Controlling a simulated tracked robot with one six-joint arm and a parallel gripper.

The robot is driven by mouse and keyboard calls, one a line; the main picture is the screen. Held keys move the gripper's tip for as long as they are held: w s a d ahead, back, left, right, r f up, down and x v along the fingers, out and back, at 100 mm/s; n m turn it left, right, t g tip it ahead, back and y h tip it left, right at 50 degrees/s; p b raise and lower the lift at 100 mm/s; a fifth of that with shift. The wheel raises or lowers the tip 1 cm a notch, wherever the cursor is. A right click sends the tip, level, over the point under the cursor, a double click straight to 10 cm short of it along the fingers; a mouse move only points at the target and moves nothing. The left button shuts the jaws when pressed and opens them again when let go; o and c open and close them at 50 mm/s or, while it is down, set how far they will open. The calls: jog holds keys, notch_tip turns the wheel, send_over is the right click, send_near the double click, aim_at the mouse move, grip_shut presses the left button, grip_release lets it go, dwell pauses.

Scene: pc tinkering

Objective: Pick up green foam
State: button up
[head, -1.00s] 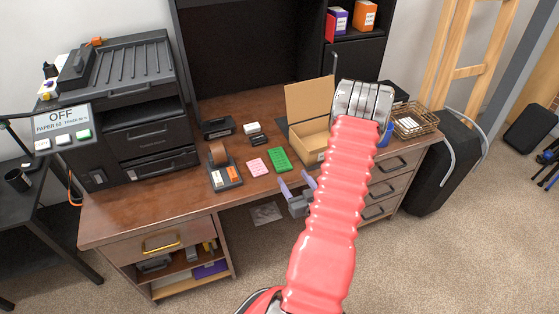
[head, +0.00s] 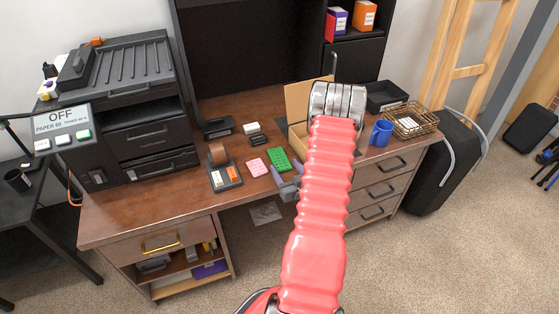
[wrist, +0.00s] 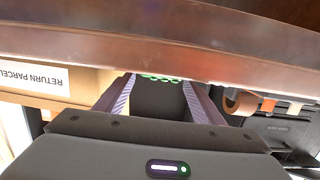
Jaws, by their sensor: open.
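The green foam (head: 277,160) is a flat block with a bumpy top, lying near the front edge of the desk in the head view. In the wrist view a thin strip of the green foam (wrist: 162,77) shows between the fingertips, the rest hidden behind the desk edge. My gripper (head: 287,170) is open and empty, at the desk's front edge just in front of the foam and apart from it. Its purple fingers also show in the wrist view (wrist: 158,82), one on each side of the green strip.
A pink foam block (head: 257,167) lies left of the green one, with a tape dispenser (head: 222,172) further left. An open cardboard box (head: 297,135) is to the right, partly hidden by my arm. The wooden desk edge (wrist: 200,45) spans the wrist view. A blue mug (head: 381,134) stands right.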

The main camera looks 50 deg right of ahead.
aim_at(281, 162)
jog(key=x, duration=0.4)
jog(key=shift+f, duration=0.1)
dwell(0.4)
jog(key=c, duration=0.8)
jog(key=shift+c, duration=0.2)
notch_tip(281, 162, up, 10)
dwell(0.5)
dwell(0.8)
